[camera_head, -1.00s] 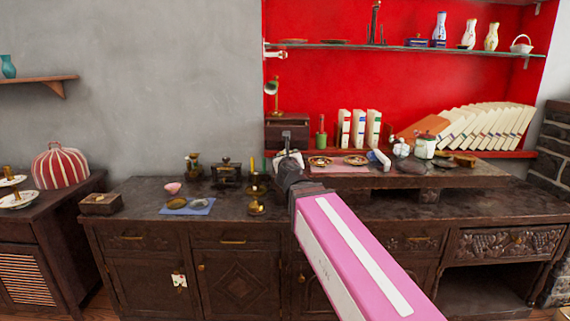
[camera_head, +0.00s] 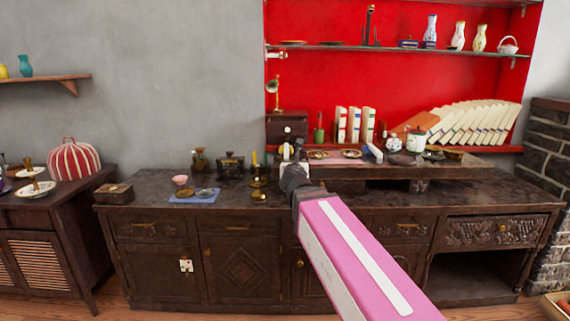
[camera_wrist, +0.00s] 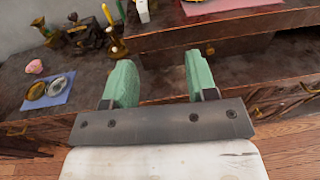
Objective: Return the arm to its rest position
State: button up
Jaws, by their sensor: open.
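My arm, with a pink and white link, reaches from the bottom right toward the dark wooden cabinet (camera_head: 158,232) in the head view. My gripper (camera_wrist: 158,82) shows in the wrist view with two green fingers spread apart and nothing between them. It is over the front of the cabinet top. In the head view the gripper end is small and mostly hidden behind the dark wrist.
On the cabinet top are a pink bowl (camera_head: 180,181), a blue mat (camera_head: 180,199) with small dishes, and brass pieces. A raised shelf (camera_head: 440,170) holds jars and dishes. A striped cover (camera_head: 74,160) stands on the left cabinet. Wooden floor is free in front.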

jog(key=s+d+f+m+g+h, duration=0.15)
jog(key=d+f+m+g, duration=0.35)
jog(key=f+m, duration=0.5)
jog(key=s+d+f+m+g+h, duration=0.1)
jog(key=s+d+f+m+g, duration=0.2)
jog(key=d+f+m, duration=0.55)
jog(key=s+d+f+m+g+y, duration=0.1)
jog(key=s+f+m+g+y, duration=0.1)
jog(key=s+f+m+g, duration=0.2)
jog(key=s+f+m+g+y, duration=0.1)
jog(key=s+f+m+g, duration=0.4)
jog(key=s+f+m, duration=0.4)
notch_tip(320, 180, down, 6)
jog(key=m, duration=0.4)
jog(key=shift+s+d+y, duration=0.25)
jog(key=shift+d+y, duration=0.1)
jog(key=shift+d, duration=0.05)
